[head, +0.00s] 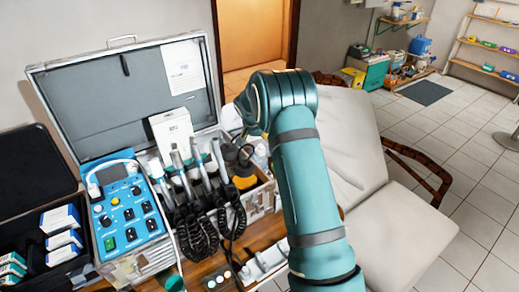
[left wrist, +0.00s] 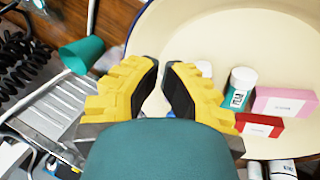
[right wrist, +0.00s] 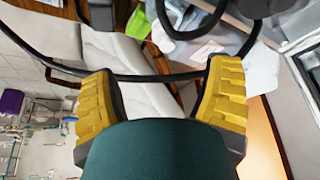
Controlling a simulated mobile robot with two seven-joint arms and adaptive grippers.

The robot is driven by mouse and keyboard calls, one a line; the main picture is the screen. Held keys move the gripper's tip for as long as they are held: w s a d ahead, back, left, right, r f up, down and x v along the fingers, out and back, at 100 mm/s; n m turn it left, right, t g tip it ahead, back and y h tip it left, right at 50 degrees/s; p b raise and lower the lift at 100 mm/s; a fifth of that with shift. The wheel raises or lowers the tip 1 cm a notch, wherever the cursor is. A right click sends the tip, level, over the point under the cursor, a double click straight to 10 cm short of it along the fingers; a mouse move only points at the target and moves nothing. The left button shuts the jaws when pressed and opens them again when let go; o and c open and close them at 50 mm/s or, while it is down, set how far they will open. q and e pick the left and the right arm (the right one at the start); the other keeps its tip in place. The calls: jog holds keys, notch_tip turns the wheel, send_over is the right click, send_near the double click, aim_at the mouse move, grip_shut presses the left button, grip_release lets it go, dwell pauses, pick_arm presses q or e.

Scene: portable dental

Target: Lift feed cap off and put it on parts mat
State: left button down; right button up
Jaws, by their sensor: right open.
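My right gripper (right wrist: 162,75) is open and empty in the right wrist view, its yellow fingers wide apart, with black cables crossing near the tips. In the head view its arm reaches over the right end of the open case (head: 262,197); a yellow and dark part below the wrist looks like its fingers. My left gripper (left wrist: 160,68) looks shut, its tips almost meeting above a cream round tray (left wrist: 215,30), with nothing seen held. I cannot pick out the feed cap or the parts mat with certainty; the area under the right wrist is crowded and partly hidden.
A blue control unit (head: 128,215) stands in the case beside several handpieces with coiled black cords (head: 195,235). The raised lid (head: 95,100) is behind. Boxes and a jar (left wrist: 240,85) stand on the tray near a teal cup (left wrist: 85,55). A reclined chair (head: 350,135) is at right.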

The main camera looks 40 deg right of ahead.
aim_at(260, 146)
jog(key=x, duration=0.4)
jog(key=shift+w+f, duration=0.15)
jog(key=shift+w, duration=0.05)
jog(key=shift+w+x, duration=0.2)
jog(key=shift+x, duration=1.1)
jog(key=shift+w+x, duration=0.2)
jog(key=shift+x, duration=1.15)
jog(key=shift+d+r, duration=0.15)
jog(key=shift+r, duration=0.05)
jog(key=shift+c, duration=0.3)
jog(key=c, duration=1)
